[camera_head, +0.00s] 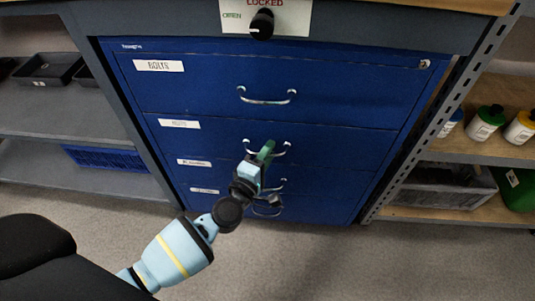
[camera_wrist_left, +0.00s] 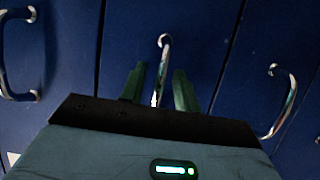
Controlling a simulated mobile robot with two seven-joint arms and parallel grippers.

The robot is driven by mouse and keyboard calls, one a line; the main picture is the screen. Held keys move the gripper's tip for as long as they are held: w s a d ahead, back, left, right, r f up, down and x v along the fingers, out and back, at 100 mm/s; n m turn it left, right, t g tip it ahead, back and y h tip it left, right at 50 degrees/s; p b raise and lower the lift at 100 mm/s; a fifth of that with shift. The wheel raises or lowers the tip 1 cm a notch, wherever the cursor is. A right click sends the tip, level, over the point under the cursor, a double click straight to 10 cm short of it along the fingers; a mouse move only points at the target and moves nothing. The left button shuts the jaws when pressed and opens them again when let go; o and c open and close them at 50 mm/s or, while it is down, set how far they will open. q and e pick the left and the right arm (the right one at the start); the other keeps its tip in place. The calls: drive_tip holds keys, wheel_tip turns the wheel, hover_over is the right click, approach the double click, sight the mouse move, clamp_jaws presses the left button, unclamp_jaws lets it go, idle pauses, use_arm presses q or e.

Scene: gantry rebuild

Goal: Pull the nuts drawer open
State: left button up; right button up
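The nuts drawer (camera_head: 210,135) is the second blue drawer from the top, under the one labelled BOLTS. Its front looks flush with its neighbours. Its curved metal handle (camera_head: 284,149) shows beside my left gripper (camera_head: 266,150), which reaches up to it from below. In the left wrist view the handle (camera_wrist_left: 164,60) stands between the two green fingertips of my left gripper (camera_wrist_left: 158,85). The fingers are apart, one on each side of the handle, with dark gaps visible; contact cannot be told. My right gripper is not in view.
The bolts drawer (camera_head: 330,88) is above, with its own handle (camera_head: 266,97). Lower drawers sit below, partly behind my left arm. A LOCKED/OPEN sign with a black knob (camera_head: 262,24) is above. Shelves with trays (camera_head: 48,70) and bottles (camera_head: 486,122) flank the cabinet. Floor in front is clear.

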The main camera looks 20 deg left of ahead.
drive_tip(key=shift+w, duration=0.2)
use_arm(q)
drive_tip(key=shift+c, duration=0.6)
clamp_jaws()
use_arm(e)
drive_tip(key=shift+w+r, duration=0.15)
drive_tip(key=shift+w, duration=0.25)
use_arm(q)
drive_tip(key=shift+s, duration=0.15)
